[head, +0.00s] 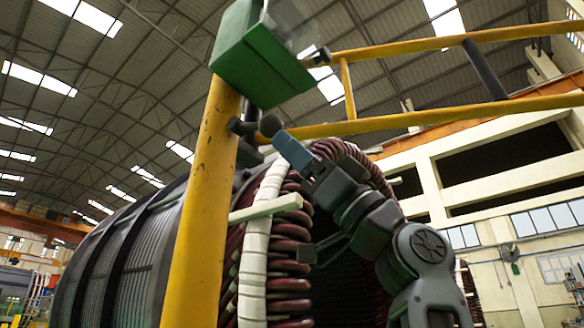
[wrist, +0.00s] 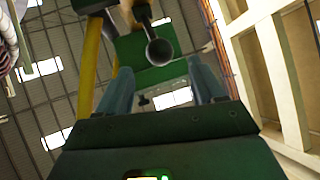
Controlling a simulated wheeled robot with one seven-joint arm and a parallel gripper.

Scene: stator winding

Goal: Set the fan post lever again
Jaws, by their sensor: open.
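The yellow fan post (head: 203,190) stands upright left of centre in the head view, with a green box (head: 255,65) at its top. The dark lever (head: 243,127) sticks out to the right just below that box and ends in a round knob (head: 270,125). My gripper (head: 284,146) reaches up from the lower right, its fingertips close to the knob. In the wrist view the lever's round end (wrist: 159,52) shows between the two blue-grey fingers of my gripper (wrist: 160,72), which are apart. Whether either finger touches the knob cannot be told.
Yellow rails (head: 430,46) run from the post to the right, above my arm. The large stator (head: 130,260) with dark red coils (head: 290,285) and a white wrapped band (head: 257,250) lies behind the post. A pale bar (head: 265,208) juts out beneath my gripper.

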